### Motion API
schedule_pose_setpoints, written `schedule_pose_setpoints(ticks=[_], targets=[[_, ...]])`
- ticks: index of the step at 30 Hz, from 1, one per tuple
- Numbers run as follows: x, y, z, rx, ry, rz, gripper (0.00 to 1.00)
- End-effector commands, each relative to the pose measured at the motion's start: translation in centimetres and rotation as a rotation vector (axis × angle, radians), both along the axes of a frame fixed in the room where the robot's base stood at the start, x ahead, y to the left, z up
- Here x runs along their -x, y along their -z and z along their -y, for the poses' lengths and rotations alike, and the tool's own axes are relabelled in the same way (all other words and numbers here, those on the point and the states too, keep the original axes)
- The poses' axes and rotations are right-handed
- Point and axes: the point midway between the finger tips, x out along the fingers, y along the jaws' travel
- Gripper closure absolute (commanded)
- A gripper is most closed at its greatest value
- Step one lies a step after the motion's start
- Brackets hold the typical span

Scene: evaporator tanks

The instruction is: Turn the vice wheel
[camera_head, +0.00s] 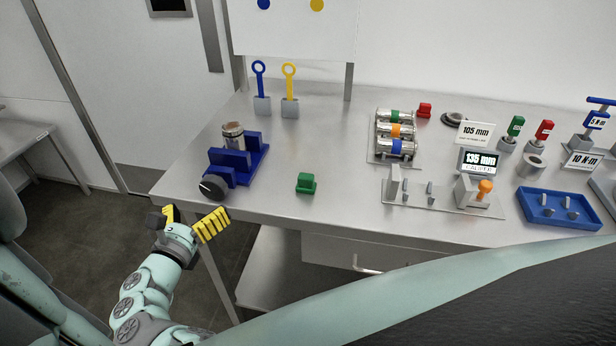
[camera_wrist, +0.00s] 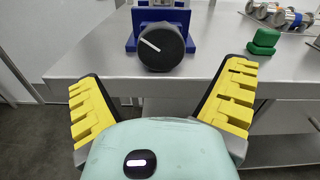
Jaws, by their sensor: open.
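The vice wheel (camera_head: 212,187) is a dark round knob with a white line, on the near end of a blue vice (camera_head: 236,165) at the table's left front. In the wrist view the wheel (camera_wrist: 161,46) faces me, its white line slanting up to the left. A metal cylinder (camera_head: 233,135) sits at the vice's far end. My gripper (camera_head: 190,220) has yellow toothed fingers spread wide, just in front of and below the wheel. In the wrist view my gripper (camera_wrist: 163,105) is open and empty, the wheel beyond and between its fingers, not touching them.
A green block (camera_head: 306,184) stands right of the vice. Blue and yellow ring-topped tools (camera_head: 289,90) stand behind it. A rack of cylinders (camera_head: 395,134) and a caliper station (camera_head: 440,190) are farther right. The table's front edge (camera_wrist: 190,88) lies close to my gripper.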

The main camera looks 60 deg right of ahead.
Motion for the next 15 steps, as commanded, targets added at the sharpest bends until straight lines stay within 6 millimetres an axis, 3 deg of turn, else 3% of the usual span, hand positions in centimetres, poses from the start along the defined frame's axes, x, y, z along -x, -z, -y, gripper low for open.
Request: schedule_pose_setpoints(ticks=[6,15], targets=[[-1.1,0.0,3.6,0.004,0.014,-0.001,0.05],[-2.5,0.0,6.7,0.003,0.009,0.001,0.05]])
